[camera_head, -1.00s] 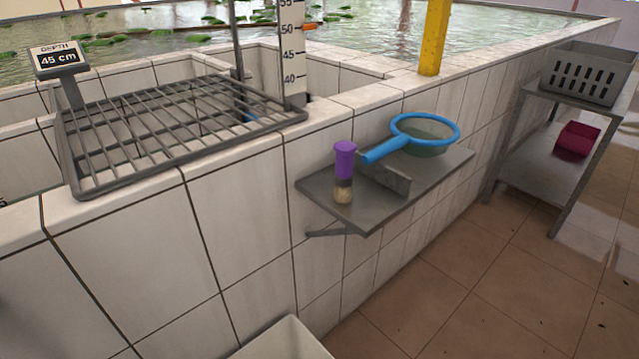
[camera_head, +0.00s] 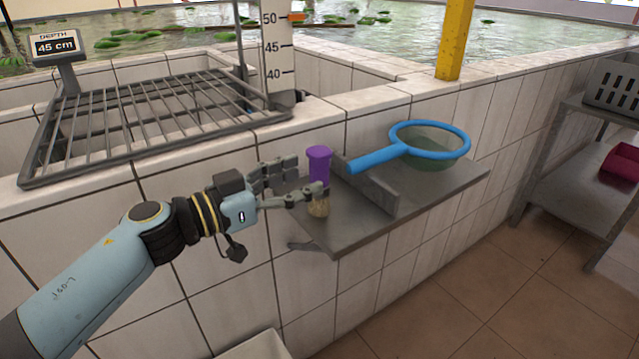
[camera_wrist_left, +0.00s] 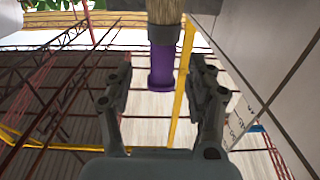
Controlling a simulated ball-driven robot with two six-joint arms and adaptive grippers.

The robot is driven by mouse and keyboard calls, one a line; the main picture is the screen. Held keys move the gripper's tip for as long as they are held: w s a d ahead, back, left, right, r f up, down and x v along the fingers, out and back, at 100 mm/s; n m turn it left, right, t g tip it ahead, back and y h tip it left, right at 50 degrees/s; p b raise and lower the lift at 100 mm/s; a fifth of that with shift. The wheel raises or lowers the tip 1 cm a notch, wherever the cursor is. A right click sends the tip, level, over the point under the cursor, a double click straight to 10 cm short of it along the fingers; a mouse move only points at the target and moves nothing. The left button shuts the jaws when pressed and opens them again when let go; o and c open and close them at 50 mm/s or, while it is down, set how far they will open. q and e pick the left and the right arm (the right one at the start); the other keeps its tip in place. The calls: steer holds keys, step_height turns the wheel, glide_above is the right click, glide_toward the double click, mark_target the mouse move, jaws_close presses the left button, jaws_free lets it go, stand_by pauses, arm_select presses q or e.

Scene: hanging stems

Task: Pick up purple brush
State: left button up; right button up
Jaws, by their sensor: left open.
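The purple brush (camera_head: 319,167) stands upright on the left part of a grey wall shelf (camera_head: 350,226), purple handle up and pale bristles down. My left gripper (camera_head: 300,182) reaches in from the left, with its fingers at the brush; one finger passes in front of its lower part. In the left wrist view the brush (camera_wrist_left: 161,66) shows between the two open fingers, beyond their tips or between them; I cannot tell whether they touch it. The right gripper is not in view.
A blue-rimmed net (camera_head: 430,142) lies on the shelf, right of a low grey divider (camera_head: 370,190) close to the brush. The tiled wall (camera_head: 200,170) is behind. A metal rack (camera_head: 150,105) lies on the ledge above left. A white bin (camera_head: 262,346) stands below.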

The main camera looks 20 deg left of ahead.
mark_target(311, 174)
arm_select(q)
steer(key=x, duration=0.4)
steer(key=shift+w+d+b, duration=0.1)
steer(key=shift+w+b, duration=0.25)
steer(key=shift+b, duration=0.05)
steer(key=shift+c, duration=0.3)
jaws_close()
